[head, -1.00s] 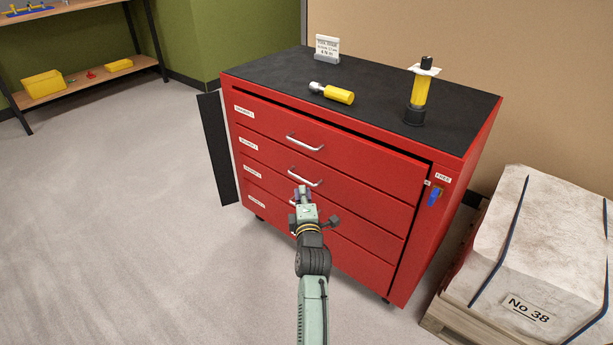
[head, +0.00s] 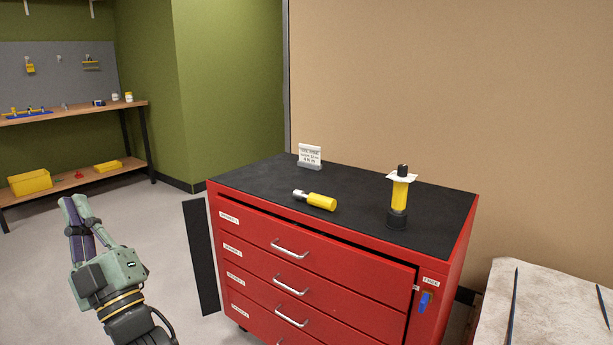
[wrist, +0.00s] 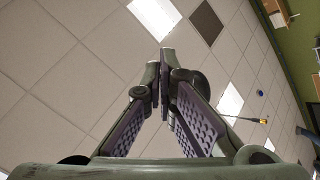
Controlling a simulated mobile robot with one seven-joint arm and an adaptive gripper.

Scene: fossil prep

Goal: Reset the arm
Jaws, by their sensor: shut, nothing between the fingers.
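My gripper (head: 72,203) is raised at the left of the head view, over the open floor and left of the red cabinet (head: 262,277). Its fingers point up and touch at the tips, with nothing between them. In the wrist view my gripper (wrist: 163,58) is also shut and empty, against the ceiling tiles (wrist: 60,60). It is well apart from the cabinet. The cabinet's drawers have metal handles (head: 290,248); the top drawer front looks slightly proud of the frame.
A yellow-handled tool (head: 321,201) lies on the cabinet's black top, with a standing yellow tool (head: 399,193) and a small sign (head: 310,156). A black panel (head: 201,257) stands at its left side. A wrapped pale block (head: 545,305) is at right, a workbench (head: 75,112) at far left.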

